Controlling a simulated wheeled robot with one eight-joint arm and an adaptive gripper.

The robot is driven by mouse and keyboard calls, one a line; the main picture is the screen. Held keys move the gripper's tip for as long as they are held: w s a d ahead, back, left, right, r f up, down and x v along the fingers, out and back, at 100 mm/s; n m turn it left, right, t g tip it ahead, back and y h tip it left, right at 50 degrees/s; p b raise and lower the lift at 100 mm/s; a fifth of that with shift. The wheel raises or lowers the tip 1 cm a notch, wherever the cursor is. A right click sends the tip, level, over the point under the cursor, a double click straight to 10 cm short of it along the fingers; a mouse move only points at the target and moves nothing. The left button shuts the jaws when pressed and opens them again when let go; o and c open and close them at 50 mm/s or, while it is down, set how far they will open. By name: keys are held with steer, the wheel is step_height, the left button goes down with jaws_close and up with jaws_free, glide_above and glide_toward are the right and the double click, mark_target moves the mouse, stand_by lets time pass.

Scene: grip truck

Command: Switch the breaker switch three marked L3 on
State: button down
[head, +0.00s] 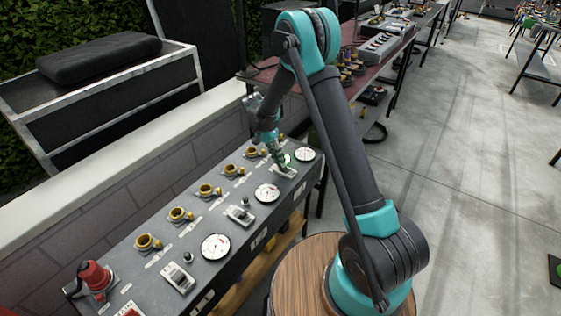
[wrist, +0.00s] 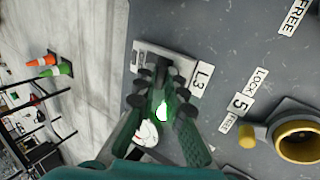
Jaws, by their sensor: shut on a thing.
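Breaker switch three has a pale metal plate (wrist: 146,50) beside the L3 label (wrist: 203,79) in the wrist view. In the head view its plate (head: 291,174) sits at the far end of the panel, partly hidden under my gripper. My gripper (wrist: 160,78) points down onto this switch, and its dark fingertips are closed around the lever. The lever is mostly hidden between the fingers, so its on or off position cannot be told. A green lamp (wrist: 162,111) glows between the fingers, beside a white gauge (wrist: 146,134).
The grey panel (head: 150,250) carries two other breaker switches (head: 178,278) (head: 240,214), round gauges (head: 215,246) and a row of yellow-ringed sockets (head: 207,191). A red connector (head: 95,276) stands at the near left. A wooden round top (head: 300,285) is beside the panel. Open floor lies right.

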steer(key=c, duration=1.6)
jaws_free()
